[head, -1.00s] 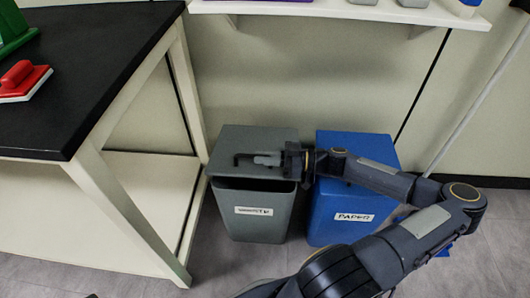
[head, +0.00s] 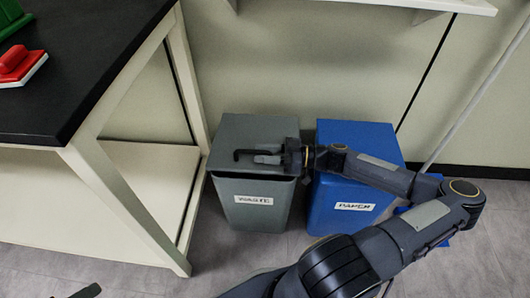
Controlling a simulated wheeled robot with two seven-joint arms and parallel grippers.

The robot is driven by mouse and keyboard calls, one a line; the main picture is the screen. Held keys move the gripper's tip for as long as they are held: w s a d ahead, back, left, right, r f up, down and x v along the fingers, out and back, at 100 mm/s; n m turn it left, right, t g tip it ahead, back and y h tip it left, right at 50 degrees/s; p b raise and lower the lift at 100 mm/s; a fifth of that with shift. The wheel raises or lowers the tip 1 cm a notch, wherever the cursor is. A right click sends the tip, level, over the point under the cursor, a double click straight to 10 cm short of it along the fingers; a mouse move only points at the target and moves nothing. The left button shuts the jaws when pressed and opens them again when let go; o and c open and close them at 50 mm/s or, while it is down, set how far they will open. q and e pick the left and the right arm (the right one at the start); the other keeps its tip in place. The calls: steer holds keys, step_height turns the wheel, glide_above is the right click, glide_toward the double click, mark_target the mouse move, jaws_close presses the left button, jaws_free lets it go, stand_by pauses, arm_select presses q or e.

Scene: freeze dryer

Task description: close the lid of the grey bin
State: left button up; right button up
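The grey bin (head: 252,212) stands on the floor with a white label on its front. Its grey lid (head: 250,130) lies over the top, with a dark narrow gap along the front edge. My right gripper (head: 246,156) is over the front part of the lid, with its arm reaching in from the right. It looks in contact with or just above the lid; I cannot tell which. The finger spacing is not clear from this angle.
A blue bin (head: 345,215) labelled for paper stands close on the right, under my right forearm. A black-topped bench (head: 90,70) with pale legs stands on the left. A white shelf (head: 385,4) is on the wall above. Grey floor is free in front.

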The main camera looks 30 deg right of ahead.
steer(key=shift+r, duration=0.55)
steer(key=r+p, duration=0.2)
steer(key=r, duration=0.1)
steer(key=shift+s+a+r, duration=0.1)
steer(key=shift+s+a, duration=0.05)
steer(key=shift+s, duration=0.05)
steer(key=s+a+r+p, duration=0.5)
steer(key=s+a+r, duration=0.2)
steer(key=s, duration=0.4)
steer(key=shift+a+r, duration=0.3)
steer(key=shift+r, duration=0.6)
steer(key=shift+s, duration=0.1)
